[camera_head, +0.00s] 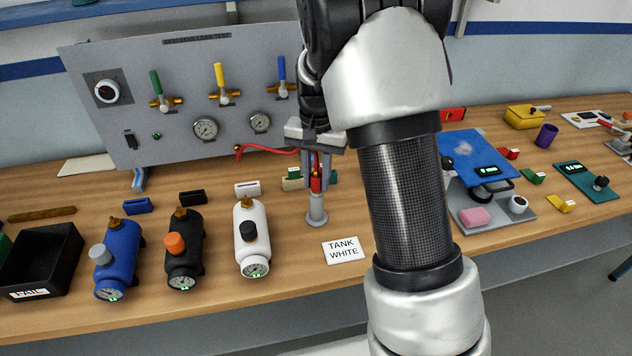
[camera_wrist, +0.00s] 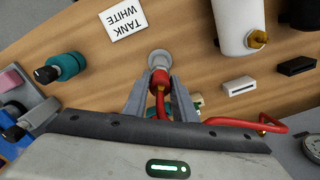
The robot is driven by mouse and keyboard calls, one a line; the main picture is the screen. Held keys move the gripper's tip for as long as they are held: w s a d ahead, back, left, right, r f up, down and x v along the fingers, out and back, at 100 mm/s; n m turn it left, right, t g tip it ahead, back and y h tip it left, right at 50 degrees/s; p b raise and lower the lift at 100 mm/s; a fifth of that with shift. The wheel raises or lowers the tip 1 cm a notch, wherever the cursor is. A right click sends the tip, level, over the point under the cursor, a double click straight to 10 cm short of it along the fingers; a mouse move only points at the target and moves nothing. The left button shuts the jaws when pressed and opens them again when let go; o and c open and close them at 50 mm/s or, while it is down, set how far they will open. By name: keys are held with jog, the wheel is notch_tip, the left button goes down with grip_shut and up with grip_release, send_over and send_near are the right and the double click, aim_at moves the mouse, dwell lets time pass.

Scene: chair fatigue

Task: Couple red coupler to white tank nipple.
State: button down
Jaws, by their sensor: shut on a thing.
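My gripper (camera_head: 315,160) is shut on the red coupler (camera_head: 316,184), which points down with its red hose (camera_head: 265,151) trailing left to the panel. The coupler is at the top of a grey post (camera_head: 316,212); I cannot tell whether it is seated on it or just above. The wrist view shows the coupler (camera_wrist: 159,80) between the fingers, over the round post (camera_wrist: 158,58). The white tank (camera_head: 250,240) lies on the bench to the left, with a brass nipple (camera_head: 247,203) at its far end; the nipple (camera_wrist: 257,39) also shows in the wrist view.
A "TANK WHITE" card (camera_head: 342,250) lies right of the white tank. A grey valve panel (camera_head: 180,110) stands behind. My arm hides part of the bench.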

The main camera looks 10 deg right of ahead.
aim_at(317, 170)
jog(key=shift+r+p, duration=1)
jog(key=shift+r, duration=0.45)
jog(key=shift+r, duration=0.1)
jog(key=shift+r+p, duration=1.55)
jog(key=shift+r, duration=0.4)
jog(key=shift+a, duration=0.1)
